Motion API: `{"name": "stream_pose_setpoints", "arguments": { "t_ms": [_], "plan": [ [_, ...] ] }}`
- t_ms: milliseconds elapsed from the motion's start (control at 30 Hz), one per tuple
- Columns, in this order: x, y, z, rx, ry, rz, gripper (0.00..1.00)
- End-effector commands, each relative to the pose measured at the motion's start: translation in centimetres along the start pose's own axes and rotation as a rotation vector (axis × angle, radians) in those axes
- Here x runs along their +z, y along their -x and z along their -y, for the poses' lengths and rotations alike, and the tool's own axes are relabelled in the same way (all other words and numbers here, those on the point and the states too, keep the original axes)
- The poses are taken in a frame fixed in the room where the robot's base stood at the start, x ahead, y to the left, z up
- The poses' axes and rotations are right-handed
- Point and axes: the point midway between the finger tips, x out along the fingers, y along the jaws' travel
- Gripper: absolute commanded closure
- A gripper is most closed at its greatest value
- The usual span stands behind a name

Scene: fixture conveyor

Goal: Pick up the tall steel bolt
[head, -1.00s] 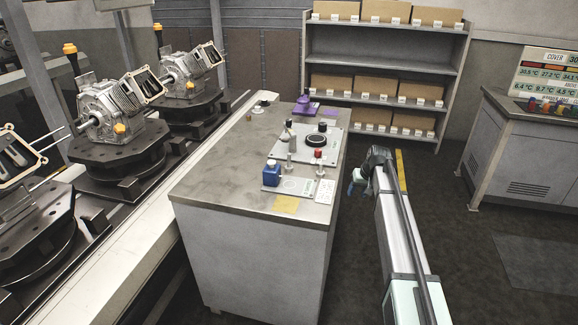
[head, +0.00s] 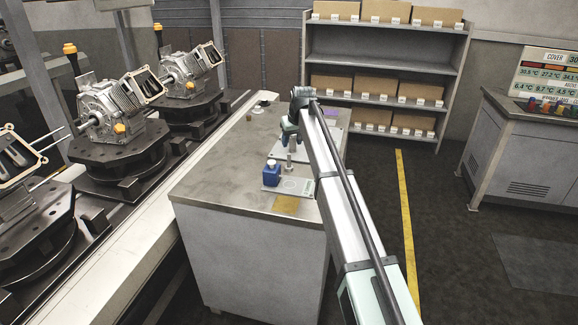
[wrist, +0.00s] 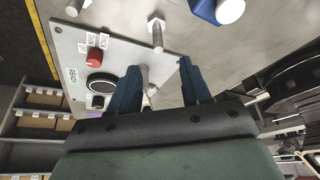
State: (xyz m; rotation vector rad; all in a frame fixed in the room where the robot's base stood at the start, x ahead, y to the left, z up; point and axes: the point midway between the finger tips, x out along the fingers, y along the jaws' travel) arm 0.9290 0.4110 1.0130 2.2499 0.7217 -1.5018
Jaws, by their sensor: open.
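A steel bolt (head: 289,163) stands upright on the bench, beside a blue container (head: 272,174) with a white cap. In the wrist view the bolt (wrist: 157,34) shows its hex head and shank above my fingers, outside the gap, with the blue container (wrist: 206,9) to its right. My gripper (head: 290,140) is open above the bench, just behind the bolt in the head view. In the wrist view a pale tapered metal thing (wrist: 147,82) appears between the fingers of my gripper (wrist: 159,82); I cannot tell whether they touch it. My arm hides much of the bench's right side.
A grey panel (wrist: 119,50) carries a red button (wrist: 94,55) and a black round dial (wrist: 101,86), close to my left finger. A yellow note (head: 285,204) lies at the bench's front. A conveyor with engine housings (head: 119,103) runs along the left.

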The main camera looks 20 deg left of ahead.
Motion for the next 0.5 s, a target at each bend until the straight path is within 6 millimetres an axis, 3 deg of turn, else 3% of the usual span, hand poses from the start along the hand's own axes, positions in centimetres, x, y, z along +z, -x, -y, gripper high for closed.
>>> {"name": "stream_pose_setpoints", "arguments": {
  "t_ms": [300,500],
  "plan": [
    [0.0,-5.4,-0.1,-0.001,-0.001,0.003,0.52],
    [0.0,-7.3,-0.1,0.000,-0.001,0.002,0.52]
  ]
}}
